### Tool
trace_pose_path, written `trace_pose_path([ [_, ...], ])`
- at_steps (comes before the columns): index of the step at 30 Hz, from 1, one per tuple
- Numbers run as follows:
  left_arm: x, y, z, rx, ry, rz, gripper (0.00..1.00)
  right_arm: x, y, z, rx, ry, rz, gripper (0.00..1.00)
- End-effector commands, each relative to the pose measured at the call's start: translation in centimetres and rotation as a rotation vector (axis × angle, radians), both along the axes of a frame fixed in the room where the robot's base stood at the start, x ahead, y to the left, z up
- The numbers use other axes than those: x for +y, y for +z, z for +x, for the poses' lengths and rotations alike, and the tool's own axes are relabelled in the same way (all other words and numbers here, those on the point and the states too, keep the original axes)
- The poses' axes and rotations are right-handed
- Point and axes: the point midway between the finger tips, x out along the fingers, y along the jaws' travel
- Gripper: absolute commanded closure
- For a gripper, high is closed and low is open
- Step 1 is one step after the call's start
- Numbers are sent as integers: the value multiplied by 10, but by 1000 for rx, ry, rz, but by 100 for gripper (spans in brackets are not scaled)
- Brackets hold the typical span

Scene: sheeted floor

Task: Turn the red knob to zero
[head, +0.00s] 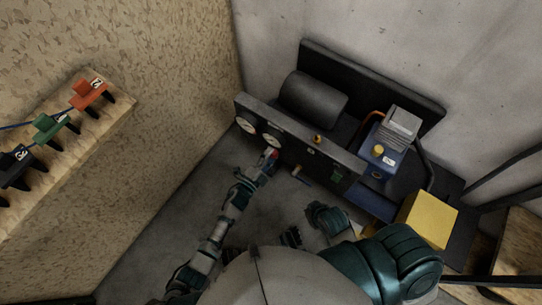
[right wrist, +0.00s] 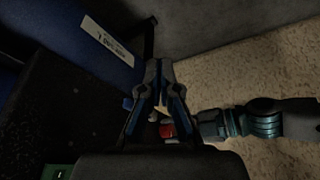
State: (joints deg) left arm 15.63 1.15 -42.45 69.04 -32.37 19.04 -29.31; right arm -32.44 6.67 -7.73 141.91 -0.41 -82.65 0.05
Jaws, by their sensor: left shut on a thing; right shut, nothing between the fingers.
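The red knob (head: 273,153) sits on the front of the dark panel (head: 300,148), below the two round white gauges. My left gripper (head: 267,160) reaches it from the lower left and is shut on it; the fingers partly cover it, and its pointer or marks are too small to read. In the right wrist view a red part, apparently the knob (right wrist: 166,130), shows at the end of my left arm, partly hidden behind my right gripper. My right gripper (right wrist: 158,85) is shut and empty, in front of the panel area.
Gauges (head: 246,125) sit at the panel's left end. A black cylinder (head: 313,96), a blue-grey unit (head: 385,150) and a yellow box (head: 427,219) stand behind and right. A wooden shelf (head: 65,140) holds red, green and black clamps. Bare floor (head: 150,240) lies left of my left arm.

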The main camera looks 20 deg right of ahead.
Motion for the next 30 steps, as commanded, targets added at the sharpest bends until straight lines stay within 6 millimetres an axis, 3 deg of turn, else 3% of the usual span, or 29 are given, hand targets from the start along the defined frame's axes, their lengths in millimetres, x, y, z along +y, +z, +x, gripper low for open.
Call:
trace_pose_path([
  [21,7,-9,2,72,12,-33,96,-5,-2,-11,50,-3,-10,100],
  [22,7,-9,2,72,12,-32,57,-5,-2,-11,50,-3,-10,100],
  [24,6,-8,1,71,10,-33,39,-5,-2,-11,50,-3,-10,100],
  [30,3,-5,0,65,6,-38,36,-5,-1,-11,49,-3,-10,100],
])
